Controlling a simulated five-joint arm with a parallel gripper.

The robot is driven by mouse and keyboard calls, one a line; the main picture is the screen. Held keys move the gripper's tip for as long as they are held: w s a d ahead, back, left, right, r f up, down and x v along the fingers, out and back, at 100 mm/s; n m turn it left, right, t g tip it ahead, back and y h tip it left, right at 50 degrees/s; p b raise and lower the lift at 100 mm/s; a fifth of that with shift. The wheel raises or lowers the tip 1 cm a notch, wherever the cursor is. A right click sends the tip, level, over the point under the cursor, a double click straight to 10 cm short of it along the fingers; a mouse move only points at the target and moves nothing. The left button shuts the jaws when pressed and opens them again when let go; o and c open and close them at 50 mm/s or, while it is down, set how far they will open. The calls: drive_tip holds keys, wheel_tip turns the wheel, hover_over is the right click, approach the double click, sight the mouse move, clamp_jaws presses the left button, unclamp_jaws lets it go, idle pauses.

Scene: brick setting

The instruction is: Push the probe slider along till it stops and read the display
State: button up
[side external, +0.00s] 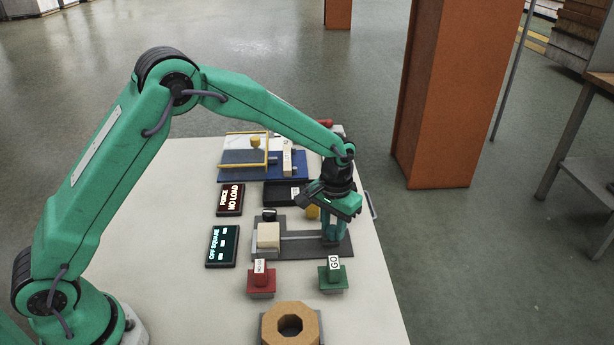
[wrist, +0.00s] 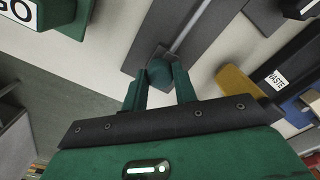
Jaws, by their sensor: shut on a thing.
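The probe slider (wrist: 158,62) is a small dark block on a thin rail (side external: 300,237). The rail runs along a dark grey base plate (side external: 290,254). A cream block (side external: 268,234) stands at the rail's left end in the side view. My gripper (side external: 331,236) points down at the rail's right end, apart from the cream block. In the wrist view my gripper (wrist: 161,76) has its two green fingers closed on the slider, which they partly hide. A black display (side external: 222,246) left of the plate reads "OFF SQUARE" with short dashes.
A second display (side external: 230,199) reads "FORCE NO LOAD". A red block (side external: 261,281) and a green GO block (side external: 333,277) stand in front of the plate, with an octagonal ring (side external: 271,325) nearer. Behind are a black tray (side external: 279,194) and a blue fixture (side external: 240,171). The table's left is clear.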

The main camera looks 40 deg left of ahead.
drive_tip(key=shift+o, duration=0.4)
drive_tip(key=shift+s+a, duration=1.2)
drive_tip(key=shift+o, duration=0.2)
drive_tip(key=shift+a, duration=0.1)
drive_tip(key=o, duration=0.7)
drive_tip(key=shift+r, duration=0.6)
wheel_tip(320, 180, up, 7)
drive_tip(key=shift+f, duration=0.2)
